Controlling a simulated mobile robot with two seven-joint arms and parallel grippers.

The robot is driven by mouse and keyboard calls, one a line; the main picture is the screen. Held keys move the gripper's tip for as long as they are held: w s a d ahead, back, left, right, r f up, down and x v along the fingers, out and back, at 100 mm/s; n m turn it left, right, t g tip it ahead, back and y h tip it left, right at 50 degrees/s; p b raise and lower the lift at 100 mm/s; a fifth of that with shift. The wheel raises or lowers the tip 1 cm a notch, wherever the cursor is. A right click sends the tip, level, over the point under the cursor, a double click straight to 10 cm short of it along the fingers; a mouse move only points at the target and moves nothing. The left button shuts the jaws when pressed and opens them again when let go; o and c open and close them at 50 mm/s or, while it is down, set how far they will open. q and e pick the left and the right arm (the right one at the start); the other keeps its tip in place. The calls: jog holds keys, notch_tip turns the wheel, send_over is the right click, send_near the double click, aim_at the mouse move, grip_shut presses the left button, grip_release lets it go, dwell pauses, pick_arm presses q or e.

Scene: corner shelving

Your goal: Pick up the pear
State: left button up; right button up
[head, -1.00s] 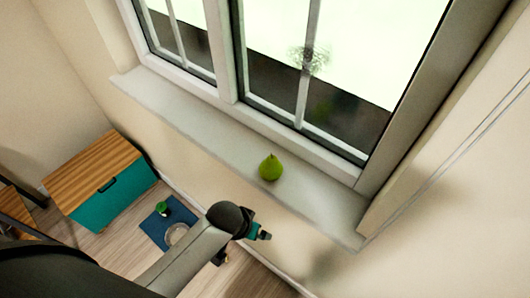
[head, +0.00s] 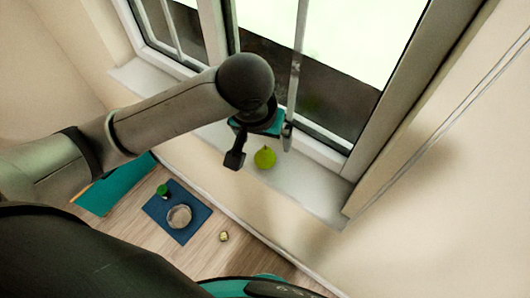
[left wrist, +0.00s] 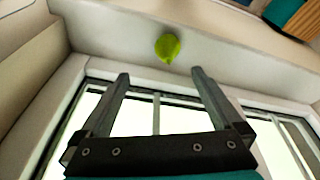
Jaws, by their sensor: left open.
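The green pear (head: 265,157) stands on the white windowsill (head: 310,190) in the head view. It also shows in the left wrist view (left wrist: 167,47), beyond and between the fingertips, apart from them. My left gripper (head: 262,150) is over the sill beside the pear, and in the head view it hides the pear's top. In the left wrist view my left gripper (left wrist: 160,75) is open, with nothing between its fingers. My right gripper is not in view.
The window frame (head: 340,155) rises right behind the sill. On the floor below are a blue mat (head: 160,217) with a bowl (head: 179,216) and a green item (head: 162,190), a small yellowish thing (head: 223,236), and a teal cabinet (head: 105,190). The sill right of the pear is clear.

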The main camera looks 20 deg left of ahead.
aim_at(264, 154)
pick_arm(q)
jog(key=shift+y, duration=0.3)
jog(key=x, duration=0.9)
jog(key=a+b+x, duration=0.1)
jog(key=x, duration=0.4)
jog(key=shift+w+f, duration=0.1)
jog(key=shift+w, duration=0.05)
jog(key=c, duration=1.4)
